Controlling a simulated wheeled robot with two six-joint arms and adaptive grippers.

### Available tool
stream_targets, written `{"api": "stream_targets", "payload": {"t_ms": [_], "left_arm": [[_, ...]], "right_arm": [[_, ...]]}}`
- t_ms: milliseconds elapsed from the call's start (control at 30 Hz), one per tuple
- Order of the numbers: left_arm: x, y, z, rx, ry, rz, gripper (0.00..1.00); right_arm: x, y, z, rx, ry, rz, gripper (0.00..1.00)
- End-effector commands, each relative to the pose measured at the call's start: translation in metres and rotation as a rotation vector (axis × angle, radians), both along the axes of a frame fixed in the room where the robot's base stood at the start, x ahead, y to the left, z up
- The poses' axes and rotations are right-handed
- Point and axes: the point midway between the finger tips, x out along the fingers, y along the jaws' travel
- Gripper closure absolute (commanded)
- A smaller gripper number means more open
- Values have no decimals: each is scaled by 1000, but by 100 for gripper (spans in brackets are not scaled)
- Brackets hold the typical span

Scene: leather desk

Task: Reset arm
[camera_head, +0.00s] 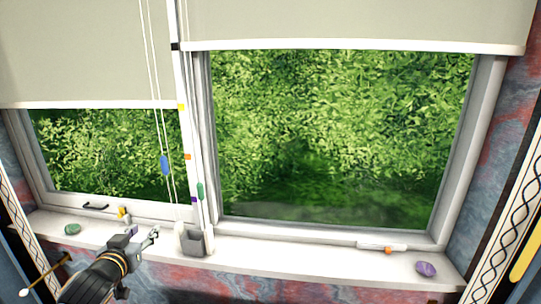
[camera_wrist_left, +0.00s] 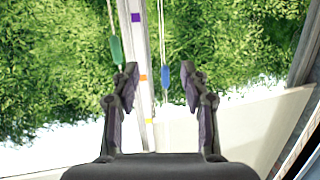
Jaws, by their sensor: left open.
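My left gripper (camera_head: 146,237) reaches up from the lower left in the head view, just in front of the window sill and left of a small grey box. In the left wrist view my left gripper (camera_wrist_left: 155,80) shows two dark fingers spread apart with nothing between them. Behind the fingers are a white post with coloured marks and two cords, one with a green pull (camera_wrist_left: 116,50) and one with a blue pull (camera_wrist_left: 165,75). My right gripper is in neither view.
The grey box (camera_head: 194,243) stands on the white sill (camera_head: 290,254). A green stone (camera_head: 72,229) lies at left and a purple stone (camera_head: 426,269) at right. The blue pull (camera_head: 164,165) and green pull (camera_head: 200,191) hang near the middle post. Pale blinds (camera_head: 350,20) cover the upper windows.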

Motion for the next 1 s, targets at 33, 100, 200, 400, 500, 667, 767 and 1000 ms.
{"api": "stream_targets", "payload": {"t_ms": [33,100,200,400,500,667,767,1000], "left_arm": [[-7,-5,-18,-1,42,4,55],[-19,-11,-42,6,106,11,55],[-42,-22,-81,16,216,21,55],[-116,-49,-166,38,508,19,55],[-158,-62,-199,44,654,6,55],[-219,-80,-232,45,850,-25,55],[-255,-90,-246,40,960,-49,55],[-274,-92,-309,33,1075,-67,55]], "right_arm": [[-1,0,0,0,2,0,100],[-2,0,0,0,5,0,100],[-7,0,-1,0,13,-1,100],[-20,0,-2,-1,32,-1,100],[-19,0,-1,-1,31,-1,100],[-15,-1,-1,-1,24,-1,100],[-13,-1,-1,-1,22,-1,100],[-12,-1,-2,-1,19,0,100]]}}
